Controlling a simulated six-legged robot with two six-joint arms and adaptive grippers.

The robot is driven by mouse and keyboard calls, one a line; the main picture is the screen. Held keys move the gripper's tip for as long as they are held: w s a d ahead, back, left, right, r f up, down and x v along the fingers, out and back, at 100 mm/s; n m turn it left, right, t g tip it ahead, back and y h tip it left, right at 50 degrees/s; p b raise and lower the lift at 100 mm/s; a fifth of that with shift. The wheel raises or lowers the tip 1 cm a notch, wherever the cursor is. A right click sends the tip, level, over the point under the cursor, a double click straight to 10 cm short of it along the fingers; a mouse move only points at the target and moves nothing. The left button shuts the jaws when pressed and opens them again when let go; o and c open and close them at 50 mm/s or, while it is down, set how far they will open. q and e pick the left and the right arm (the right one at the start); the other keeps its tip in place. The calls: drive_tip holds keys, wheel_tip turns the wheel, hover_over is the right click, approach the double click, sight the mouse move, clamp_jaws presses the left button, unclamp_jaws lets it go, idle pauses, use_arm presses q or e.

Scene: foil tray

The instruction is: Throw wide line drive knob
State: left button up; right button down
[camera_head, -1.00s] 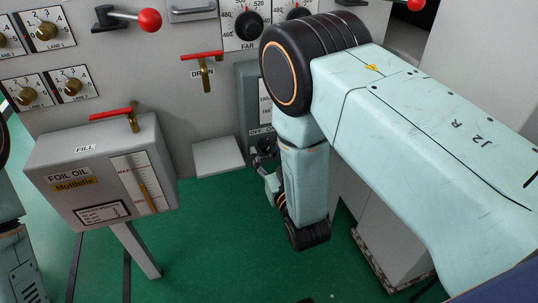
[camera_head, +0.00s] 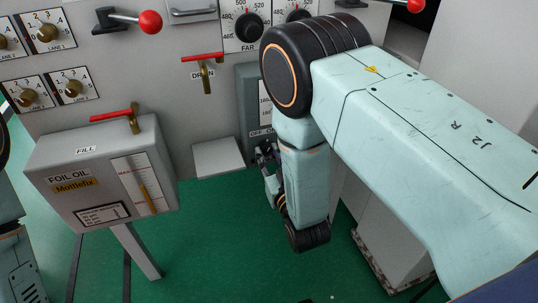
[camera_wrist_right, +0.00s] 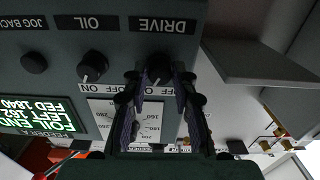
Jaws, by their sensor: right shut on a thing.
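The drive knob (camera_wrist_right: 158,66) is a small black rotary knob under the upside-down DRIVE label in the right wrist view. My right gripper (camera_wrist_right: 157,78) is shut on it, with one dark finger on each side. The knob has a pale pointer mark, partly covered by the fingers, so I cannot tell its exact setting. In the head view the right gripper (camera_head: 267,160) shows at the grey control box (camera_head: 246,88), just below its OFF and ON lettering; the knob is hidden there. My left gripper is not in view.
The oil knob (camera_wrist_right: 93,66) and a jog back button (camera_wrist_right: 34,62) sit beside the drive knob. A lit display (camera_wrist_right: 22,115) is close by. The foil oil tank (camera_head: 100,170) stands at left. A red drain lever (camera_head: 203,57) is above left of the gripper.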

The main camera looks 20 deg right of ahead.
drive_tip(key=n+p, duration=0.1)
drive_tip(key=n, duration=1)
drive_tip(key=shift+d+r, duration=0.1)
drive_tip(key=shift+n, duration=0.4)
idle(0.3)
drive_tip(key=c, duration=1.1)
unclamp_jaws()
drive_tip(key=shift+o, duration=0.2)
drive_tip(key=shift+s, duration=0.1)
drive_tip(key=s, duration=0.7)
drive_tip(key=shift+s, duration=0.15)
drive_tip(key=shift+d, duration=0.1)
